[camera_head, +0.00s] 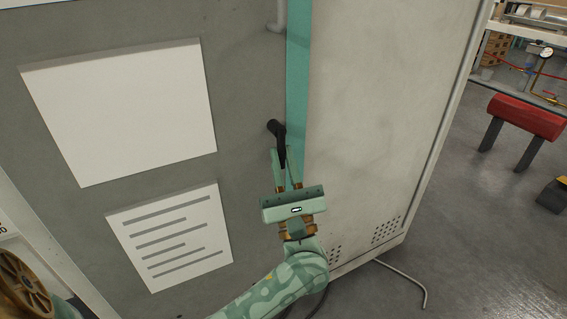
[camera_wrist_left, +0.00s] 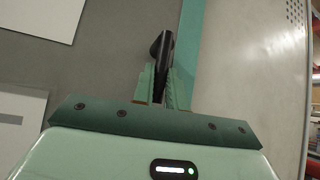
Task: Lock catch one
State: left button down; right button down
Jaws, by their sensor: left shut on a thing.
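A black catch handle (camera_head: 276,130) sits on the grey cabinet front, just left of a teal vertical strip (camera_head: 298,62). My left gripper (camera_head: 286,160) is at this handle, with its two green fingers on either side of the handle's lower part. In the left wrist view the black catch (camera_wrist_left: 161,50) rises from between the fingertips of my left gripper (camera_wrist_left: 166,75), which are shut on it. The handle's lower end is partly hidden by the fingers. My right gripper is not in either view.
Two white sheets, one blank (camera_head: 120,110) and one with grey lines (camera_head: 170,235), are on the cabinet front at left. A light grey handle (camera_head: 280,15) is above. A red padded bench (camera_head: 525,115) stands at right, with open floor before it.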

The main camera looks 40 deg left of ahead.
pick_arm(q)
jog(key=c, duration=1.4)
grip_release()
